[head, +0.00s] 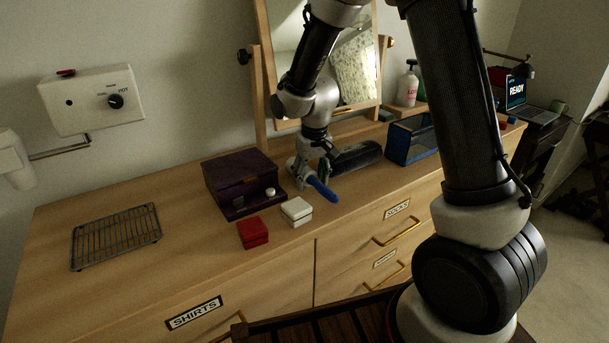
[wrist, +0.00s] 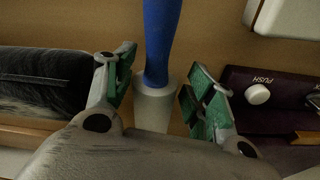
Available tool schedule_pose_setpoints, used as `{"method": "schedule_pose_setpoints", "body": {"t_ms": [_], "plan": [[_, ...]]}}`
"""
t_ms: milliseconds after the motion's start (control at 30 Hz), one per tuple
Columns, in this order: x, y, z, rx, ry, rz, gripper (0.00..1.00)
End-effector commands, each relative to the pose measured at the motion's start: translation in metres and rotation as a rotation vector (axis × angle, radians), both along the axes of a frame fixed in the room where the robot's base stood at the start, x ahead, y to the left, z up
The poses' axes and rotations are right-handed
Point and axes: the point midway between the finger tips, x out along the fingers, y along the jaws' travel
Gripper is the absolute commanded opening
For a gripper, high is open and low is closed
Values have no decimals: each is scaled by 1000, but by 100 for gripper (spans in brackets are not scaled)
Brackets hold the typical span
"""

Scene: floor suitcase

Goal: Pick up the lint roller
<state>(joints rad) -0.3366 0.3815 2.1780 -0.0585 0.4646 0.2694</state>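The lint roller has a blue handle (head: 322,188) that shows on the dresser top beneath my gripper (head: 309,175). In the wrist view its blue handle (wrist: 161,40) runs up from a white section (wrist: 153,105). My gripper's green-padded fingers (wrist: 162,88) stand on either side of the roller near where blue meets white. Gaps show between the pads and the roller, so the gripper looks open. The rest of the roller is hidden by the gripper in both views.
A purple box (head: 238,181) with knobs sits just left of the gripper, and a dark rounded object (head: 357,156) just right. A white box (head: 296,211) and a red box (head: 253,233) are in front. A mirror (head: 352,65) stands behind. A wire rack (head: 117,236) lies left.

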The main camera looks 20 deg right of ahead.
Motion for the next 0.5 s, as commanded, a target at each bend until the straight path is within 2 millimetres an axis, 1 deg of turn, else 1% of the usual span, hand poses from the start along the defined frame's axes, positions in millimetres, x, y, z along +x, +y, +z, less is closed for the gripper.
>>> {"method": "schedule_pose_setpoints", "body": {"t_ms": [33, 100, 133, 367, 433, 500], "plan": [[0, 0, 0, 0, 0, 0, 39], [0, 0, 0, 0, 0, 0, 26], [0, 0, 0, 0, 0, 0, 22], [0, 0, 1, 0, -1, 0, 22], [0, 0, 4, 0, -2, 0, 22], [1, 0, 13, 2, -4, -1, 22]]}}
